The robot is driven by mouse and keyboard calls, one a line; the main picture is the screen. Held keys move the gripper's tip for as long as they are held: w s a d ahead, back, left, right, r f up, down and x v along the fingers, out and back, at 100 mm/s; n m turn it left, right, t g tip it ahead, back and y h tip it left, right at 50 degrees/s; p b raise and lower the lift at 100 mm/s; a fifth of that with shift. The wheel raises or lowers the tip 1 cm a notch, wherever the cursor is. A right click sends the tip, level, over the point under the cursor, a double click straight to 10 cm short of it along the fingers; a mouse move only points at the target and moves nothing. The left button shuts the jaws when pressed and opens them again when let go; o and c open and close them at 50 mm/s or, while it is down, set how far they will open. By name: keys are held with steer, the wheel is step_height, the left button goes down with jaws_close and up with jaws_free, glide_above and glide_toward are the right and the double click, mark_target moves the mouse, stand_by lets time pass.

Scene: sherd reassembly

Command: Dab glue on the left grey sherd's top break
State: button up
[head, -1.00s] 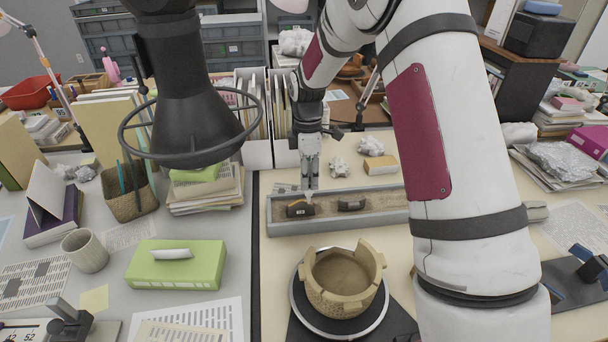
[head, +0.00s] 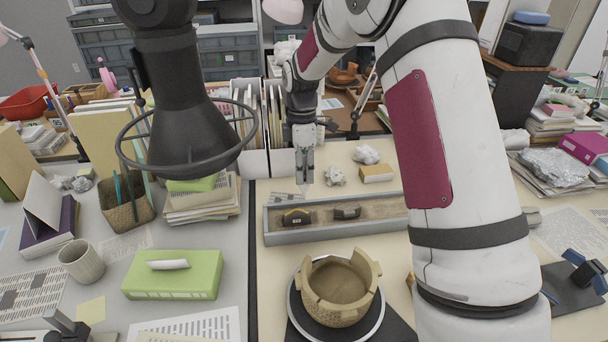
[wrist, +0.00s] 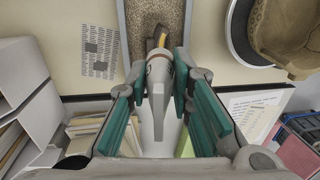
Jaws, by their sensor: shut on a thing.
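The left grey sherd (head: 297,217) stands in the sand of a long grey tray (head: 290,238), with a pale tan break along its top. My gripper (head: 304,172) is shut on a pale glue bottle (wrist: 158,125), nozzle outward. In the head view the nozzle shows beyond and above the left sherd, apart from it. In the wrist view the nozzle lines up with the sherd (wrist: 160,33) and partly covers it; the exact gap cannot be told. Whether glue is on the break cannot be told.
A second dark sherd (head: 347,212) stands to the right in the tray. A broken tan pot (head: 340,295) sits on a round stand in front. Crumpled paper (head: 335,176) and a tan box (head: 376,173) lie behind the tray. File folders (head: 258,130) stand further back.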

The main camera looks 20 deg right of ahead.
mark_target(304, 156)
steer(key=shift+w+d+r+p, duration=0.15)
steer(key=shift+w+r, duration=0.1)
steer(key=shift+r, duration=0.85)
steer(key=shift+w+a+r+p, duration=0.15)
steer(key=shift+w+r, duration=0.1)
steer(key=shift+r, duration=0.85)
steer(key=shift+d, duration=0.1)
steer(key=shift+d, duration=0.1)
